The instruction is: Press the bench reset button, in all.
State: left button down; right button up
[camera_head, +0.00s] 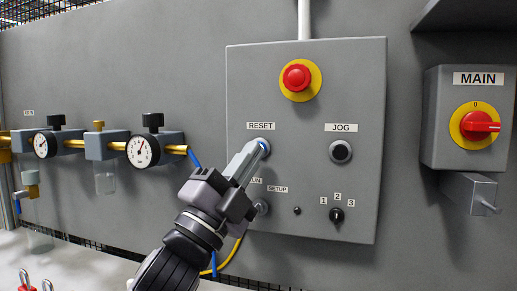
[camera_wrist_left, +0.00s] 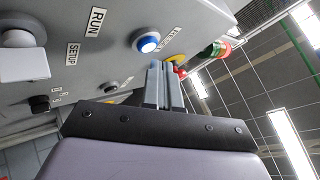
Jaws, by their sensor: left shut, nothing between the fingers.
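The blue reset button (camera_head: 265,147) sits under the RESET label on the grey control panel (camera_head: 300,215). In the left wrist view the same button (camera_wrist_left: 148,43) shows as a blue disc with a bright centre in a pale ring. My left gripper (camera_head: 259,146) is shut and empty, its fingertips at the button in the head view and partly covering it. In the left wrist view the fingertips (camera_wrist_left: 162,66) appear just below and right of the button, with a small gap in the picture. I cannot tell whether they touch. My right gripper is not in view.
A red emergency stop (camera_head: 298,77) on a yellow ring is above. A black jog button (camera_head: 340,151) and a selector knob (camera_head: 337,215) are to the right. The main switch (camera_head: 477,126) is far right; gauges (camera_head: 143,150) and brass pipes are left.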

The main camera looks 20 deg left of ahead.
pick_arm(q)
jog(key=shift+w, duration=0.15)
jog(key=shift+w, duration=0.25)
jog(key=shift+w, duration=0.5)
dwell(0.7)
jog(key=shift+s, duration=0.9)
jog(key=s+p, duration=0.1)
jog(key=s, duration=0.4)
jog(key=shift+a, duration=0.1)
dwell(0.6)
